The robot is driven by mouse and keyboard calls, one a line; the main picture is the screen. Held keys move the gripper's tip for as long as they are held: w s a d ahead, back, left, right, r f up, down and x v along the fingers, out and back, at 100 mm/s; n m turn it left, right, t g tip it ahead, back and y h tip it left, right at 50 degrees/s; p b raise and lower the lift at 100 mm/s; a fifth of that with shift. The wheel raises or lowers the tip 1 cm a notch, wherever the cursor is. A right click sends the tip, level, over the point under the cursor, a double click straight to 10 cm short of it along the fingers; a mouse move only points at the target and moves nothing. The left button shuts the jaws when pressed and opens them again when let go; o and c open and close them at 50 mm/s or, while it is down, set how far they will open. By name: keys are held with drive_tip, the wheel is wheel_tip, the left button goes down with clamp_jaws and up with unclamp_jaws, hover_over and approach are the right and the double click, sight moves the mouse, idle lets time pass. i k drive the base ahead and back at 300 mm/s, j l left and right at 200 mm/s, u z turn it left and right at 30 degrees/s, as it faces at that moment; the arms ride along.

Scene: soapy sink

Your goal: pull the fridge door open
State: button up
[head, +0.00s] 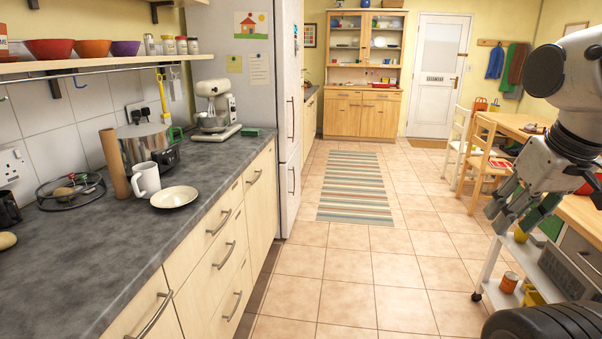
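The tall pale grey fridge (240,85) stands at the far end of the left counter. Its front faces right, towards the aisle, and shows at a steep angle. An upper door (287,75) and a lower door (288,190) both look shut. Each has a dark upright handle: the upper handle (292,119) and the lower handle (293,180). My gripper (507,222) is at the right of the picture, far from the fridge, pointing down and left. Its fingers look spread apart, with nothing seen between them.
The left counter (90,255) has drawers with protruding handles along the aisle. A striped rug (355,187) lies on the open tiled floor. A white trolley (535,270) stands near my arm. Wooden chairs (485,155) and a table are at the right; a dresser (363,75) is at the back.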

sight(287, 19)
drive_tip(key=i+z, duration=0.25)
drive_tip(key=i, duration=1.95)
drive_tip(key=i+u, duration=0.2)
drive_tip(key=i, duration=0.35)
drive_tip(key=i+l+u, duration=0.15)
drive_tip(key=i, duration=0.4)
drive_tip(key=i+l+u, duration=0.2)
drive_tip(key=i, duration=0.35)
